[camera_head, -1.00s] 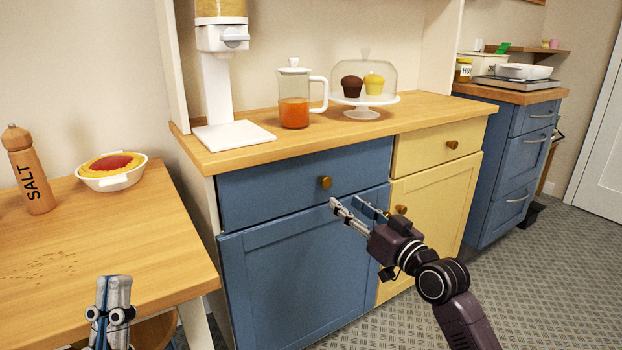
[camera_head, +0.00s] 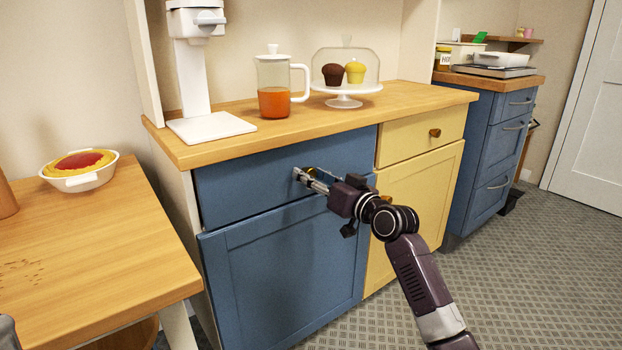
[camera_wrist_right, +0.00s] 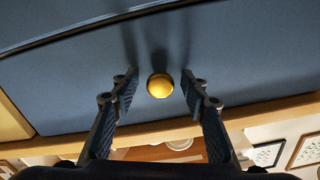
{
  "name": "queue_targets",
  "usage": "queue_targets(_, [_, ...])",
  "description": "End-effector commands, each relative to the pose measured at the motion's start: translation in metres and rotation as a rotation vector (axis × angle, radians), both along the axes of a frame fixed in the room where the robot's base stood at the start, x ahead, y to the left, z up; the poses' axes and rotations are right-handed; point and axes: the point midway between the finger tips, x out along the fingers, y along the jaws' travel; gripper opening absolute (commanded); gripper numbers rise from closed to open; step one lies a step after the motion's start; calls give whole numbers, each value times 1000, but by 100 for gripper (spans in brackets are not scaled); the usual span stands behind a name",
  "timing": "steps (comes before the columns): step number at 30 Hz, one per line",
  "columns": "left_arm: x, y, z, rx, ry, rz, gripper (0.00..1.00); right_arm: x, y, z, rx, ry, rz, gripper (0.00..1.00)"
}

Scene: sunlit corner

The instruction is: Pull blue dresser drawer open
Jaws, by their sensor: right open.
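The blue drawer (camera_head: 245,182) is the upper front of the blue dresser unit, under the wooden counter, and looks closed. Its round brass knob (camera_wrist_right: 160,86) shows in the right wrist view between the two fingers of my right gripper (camera_wrist_right: 159,89). The fingers are open, one on each side, with a visible gap to the knob. In the head view my right gripper (camera_head: 312,177) is at the drawer front and mostly hides the knob. Only a grey sliver, probably my left gripper (camera_head: 6,333), shows at the lower left corner.
The blue cabinet door (camera_head: 285,265) is below the drawer. A yellow drawer (camera_head: 405,138) and yellow door (camera_head: 425,190) adjoin on the right. A wooden table (camera_head: 90,265) stands at the left. A pitcher (camera_head: 273,104) and cake stand (camera_head: 345,89) stand on the counter. Floor is clear at right.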

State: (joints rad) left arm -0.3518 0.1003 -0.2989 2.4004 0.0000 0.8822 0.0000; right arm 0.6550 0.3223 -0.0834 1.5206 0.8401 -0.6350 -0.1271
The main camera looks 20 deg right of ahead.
Motion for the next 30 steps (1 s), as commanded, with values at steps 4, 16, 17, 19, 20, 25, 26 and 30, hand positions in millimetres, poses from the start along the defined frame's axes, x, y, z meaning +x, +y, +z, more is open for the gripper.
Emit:
queue_targets(4, [-4,1,0,-6,-18,-1,0,4,1,0,-1,-1,0,41])
queue_targets(16, [-4,1,0,-6,-18,-1,0,4,1,1,-1,-1,0,22])
queue_targets(17, [-4,1,0,-6,-18,-1,0,4,1,1,-1,-1,0,19])
queue_targets(19, [-4,1,0,-6,-18,-2,0,4,1,1,-1,-1,-1,12])
queue_targets(20, [-4,1,0,-6,-18,-2,0,4,1,1,-1,-1,-1,8])
queue_targets(25, [-4,1,0,-6,-18,-2,0,4,1,0,-1,-1,-1,0])
queue_targets(26, [-4,1,0,-6,-17,-2,0,4,1,0,-1,-1,-1,0])
queue_targets(30, [-4,1,0,-6,-17,-2,0,4,1,0,-1,-1,-1,0])
